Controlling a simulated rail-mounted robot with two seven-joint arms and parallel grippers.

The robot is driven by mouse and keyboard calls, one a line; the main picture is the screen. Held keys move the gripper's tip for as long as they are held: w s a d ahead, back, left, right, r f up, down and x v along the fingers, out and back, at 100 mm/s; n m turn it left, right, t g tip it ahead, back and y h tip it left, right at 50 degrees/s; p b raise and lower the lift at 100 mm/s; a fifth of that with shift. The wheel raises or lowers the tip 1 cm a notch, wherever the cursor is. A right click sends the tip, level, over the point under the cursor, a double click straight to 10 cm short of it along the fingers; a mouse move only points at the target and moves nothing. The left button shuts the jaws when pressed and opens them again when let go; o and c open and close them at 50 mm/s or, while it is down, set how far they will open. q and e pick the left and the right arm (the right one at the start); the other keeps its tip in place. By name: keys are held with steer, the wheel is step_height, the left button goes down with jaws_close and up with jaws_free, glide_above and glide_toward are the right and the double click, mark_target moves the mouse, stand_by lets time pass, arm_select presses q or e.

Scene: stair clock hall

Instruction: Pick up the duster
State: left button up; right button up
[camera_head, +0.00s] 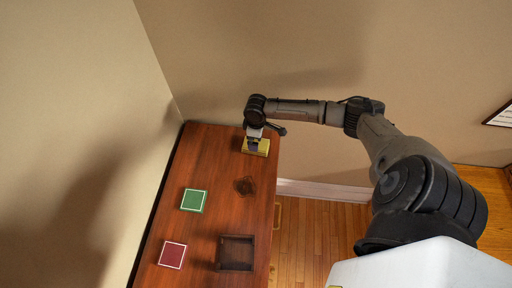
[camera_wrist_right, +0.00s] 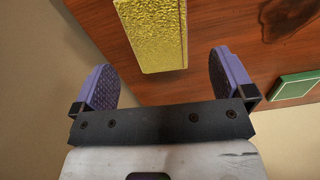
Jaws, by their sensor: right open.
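The duster looks to be the yellow block (camera_head: 262,150) at the far end of the wooden table, close to the wall. In the right wrist view it shows as a rough-textured yellow block (camera_wrist_right: 158,35), cut off by the top edge. My right gripper (camera_head: 253,141) is over the duster and hides part of it in the head view. In the wrist view my right gripper (camera_wrist_right: 165,80) is open, with the purple finger pads apart. The yellow block appears beyond the gap between them, and nothing is held. My left gripper is not in view.
The wooden table (camera_head: 215,226) also bears a green square (camera_head: 194,200), a red square (camera_head: 172,255) and a dark square tray (camera_head: 236,239). A dark round mark (camera_head: 244,186) is on the tabletop nearer the duster. Walls border the table's left and far sides.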

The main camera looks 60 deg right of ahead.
steer(key=shift+f, duration=1.1)
step_height(320, 180, down, 3)
steer(key=shift+f+b, duration=0.15)
steer(key=shift+b, duration=0.25)
steer(key=shift+f, duration=0.5)
steer(key=c, duration=0.8)
steer(key=shift+r, duration=0.1)
